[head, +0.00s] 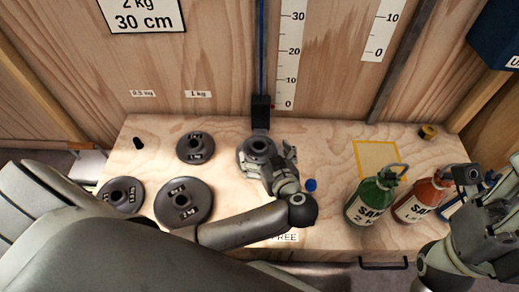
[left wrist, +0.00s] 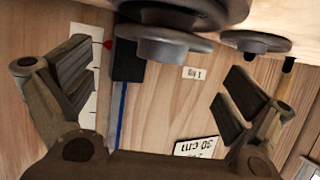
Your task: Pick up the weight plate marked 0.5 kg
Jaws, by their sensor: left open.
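Several dark grey round weight plates lie on the wooden bench. One plate (head: 249,148) is at the centre, beside and partly behind my left gripper (head: 276,165). Others are the back-left plate (head: 195,147), the larger front plate (head: 183,203) and the far-left plate (head: 121,195). Their markings are too small to read surely, so I cannot tell which is 0.5 kg. My left gripper is open and empty; its spread fingers also show in the left wrist view (left wrist: 155,95), with plates (left wrist: 165,45) near the top. My right gripper (head: 489,178) appears open at the right edge.
A short black peg (head: 138,143) stands below a 0.5 kg wall label (head: 143,93); a 1 kg label (head: 198,94) is beside it. Green (head: 373,199) and red (head: 417,203) sand bottles stand right. A yellow-outlined square (head: 377,156) is bare.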

